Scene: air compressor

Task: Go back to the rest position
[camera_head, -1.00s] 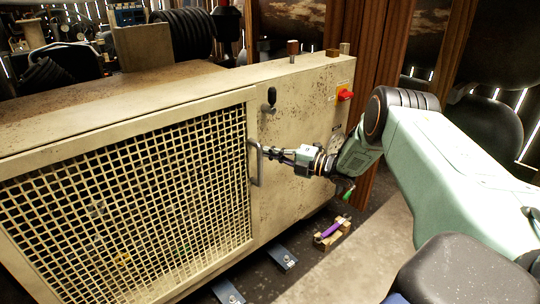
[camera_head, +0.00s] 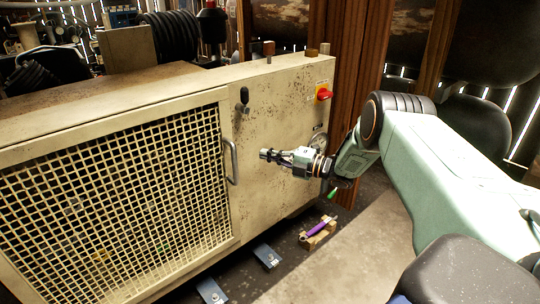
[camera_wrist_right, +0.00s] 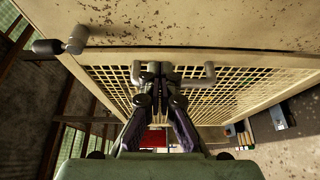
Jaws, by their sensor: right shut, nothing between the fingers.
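My right gripper (camera_head: 266,154) is shut and empty in front of the compressor's beige side panel (camera_head: 275,115). In the head view its tips are to the right of the door handle (camera_head: 231,160), with a gap between them in the picture. In the right wrist view the shut fingers (camera_wrist_right: 160,70) overlap the middle of the handle (camera_wrist_right: 209,74); the exact distance is hard to tell. The mesh door (camera_head: 120,190) looks closed. My left gripper is in neither view.
A black latch knob (camera_head: 244,95) and a red switch (camera_head: 323,94) stick out of the panel. A purple item (camera_head: 320,226) lies on a wooden block on the floor. Blue feet (camera_head: 267,256) stand below the compressor. Wooden posts (camera_head: 355,100) rise behind my right arm.

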